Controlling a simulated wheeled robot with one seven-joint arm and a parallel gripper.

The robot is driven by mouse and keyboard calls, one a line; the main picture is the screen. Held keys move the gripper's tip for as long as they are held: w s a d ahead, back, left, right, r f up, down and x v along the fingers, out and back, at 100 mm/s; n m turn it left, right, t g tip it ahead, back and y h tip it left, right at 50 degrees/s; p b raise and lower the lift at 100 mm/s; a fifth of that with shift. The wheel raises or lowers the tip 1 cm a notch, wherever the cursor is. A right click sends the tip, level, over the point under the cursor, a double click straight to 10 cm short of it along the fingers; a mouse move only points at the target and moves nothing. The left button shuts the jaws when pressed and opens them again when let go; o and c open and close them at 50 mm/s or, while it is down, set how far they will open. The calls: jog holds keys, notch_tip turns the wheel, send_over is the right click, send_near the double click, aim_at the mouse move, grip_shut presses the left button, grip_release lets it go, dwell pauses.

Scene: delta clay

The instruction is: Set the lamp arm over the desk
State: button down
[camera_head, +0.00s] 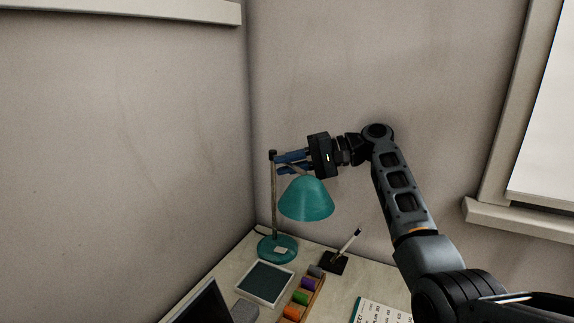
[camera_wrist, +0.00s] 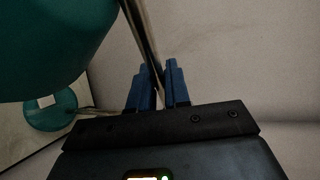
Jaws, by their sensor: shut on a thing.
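The desk lamp stands at the back corner of the desk (camera_head: 334,290), with a round teal base (camera_head: 268,246), an upright metal post (camera_head: 274,195) and a teal shade (camera_head: 306,200). The lamp arm runs from the top of the post toward the shade, which hangs right of the post. My gripper (camera_head: 282,163) is at the lamp arm, above the shade. In the wrist view, the blue fingers of my gripper (camera_wrist: 160,80) are shut on the lamp arm (camera_wrist: 146,40). The teal shade (camera_wrist: 45,45) fills the upper left there, with the base (camera_wrist: 50,110) below it.
On the desk are a framed dark panel (camera_head: 265,282), a pen in a black holder (camera_head: 334,263), a tray of coloured blocks (camera_head: 302,297), a dark screen (camera_head: 203,305) and a printed sheet (camera_head: 378,312). Walls meet behind the lamp. A window ledge (camera_head: 515,218) is at right.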

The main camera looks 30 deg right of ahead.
jog(key=c, duration=1.2)
grip_release()
jog(key=shift+o, duration=0.2)
jog(key=shift+a, duration=0.15)
